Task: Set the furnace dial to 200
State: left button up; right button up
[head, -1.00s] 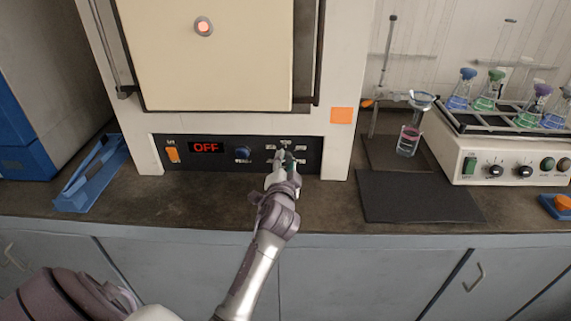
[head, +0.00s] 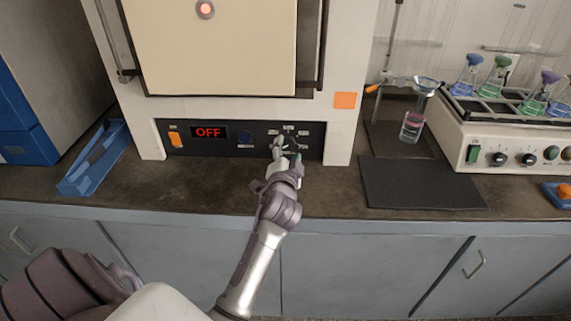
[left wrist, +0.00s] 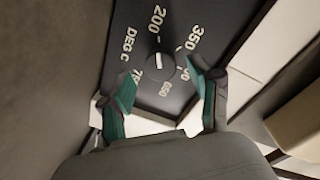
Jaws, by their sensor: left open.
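The furnace dial (left wrist: 160,66) is a dark round knob with a white line, on a black panel marked 200, 350, 650 and DEG C; other numbers are partly hidden. In the left wrist view its white line runs roughly up and down the picture, with 200 above it. I cannot tell which end is the pointer. My left gripper (left wrist: 165,88) is open, its green-padded fingertips either side of the dial's lower part, without clear contact. In the head view this gripper (head: 288,150) largely covers the dial. My right gripper is not in view.
The furnace display (head: 209,132) reads OFF, beside an orange switch (head: 176,139) and another dark knob (head: 245,138). A blue tray (head: 95,160) lies left on the counter. A dark mat (head: 420,184) and a flask shaker (head: 500,145) stand right.

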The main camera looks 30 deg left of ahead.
pick_arm(q)
jog(key=v, duration=1)
jog(key=shift+s+d, duration=0.15)
jog(key=shift+s, duration=0.15)
